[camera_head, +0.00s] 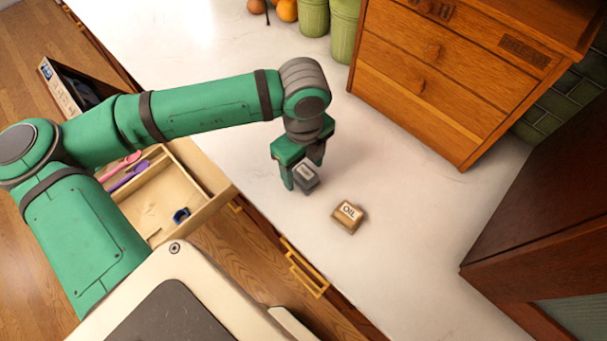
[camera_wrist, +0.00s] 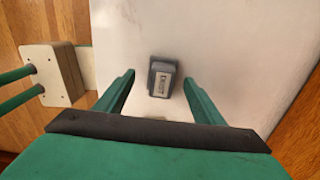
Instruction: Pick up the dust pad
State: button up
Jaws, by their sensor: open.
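The dust pad is a small dark grey block with a pale label, on the white counter (camera_head: 400,200). It shows in the head view (camera_head: 305,176) and in the wrist view (camera_wrist: 162,79), where the label print is hard to read. My gripper (camera_head: 301,177) is open and points down over the counter at the pad. In the wrist view its two green fingers (camera_wrist: 159,79) lie left and right of the pad, with a gap on each side. I cannot tell how far the fingertips are above the counter.
A tan block marked OIL (camera_head: 348,217) lies right of and nearer than the pad. A wooden drawer cabinet (camera_head: 440,75), green canisters (camera_head: 344,28) and fruit (camera_head: 287,10) stand at the back. An open drawer (camera_head: 190,195) juts out at left. A dark cabinet (camera_head: 540,220) stands at right.

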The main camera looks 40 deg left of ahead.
jog(key=shift+w+d+f, duration=0.1)
jog(key=shift+d+f, duration=0.05)
jog(key=shift+f, duration=0.55)
jog(key=shift+w+d+f, duration=0.1)
jog(key=shift+f, duration=0.6)
jog(key=shift+s, duration=0.1)
jog(key=shift+c, duration=0.4)
jog(key=c, duration=1.1)
jog(key=shift+r, duration=0.1)
jog(key=shift+r, duration=0.4)
notch_tip(320, 180, up, 3)
jog(key=shift+a+f, duration=0.15)
jog(key=s+a+r, duration=0.2)
jog(key=s+r, duration=0.1)
jog(key=s, duration=0.1)
jog(key=s+a+r, duration=0.2)
jog(key=s+r, duration=0.1)
jog(key=s, duration=0.1)
jog(key=s+a+r, duration=0.2)
jog(key=s+r, duration=0.1)
jog(key=s, duration=0.1)
jog(key=shift+s+a+r, duration=0.1)
jog(key=shift+s+r, duration=0.1)
jog(key=shift+s, duration=0.05)
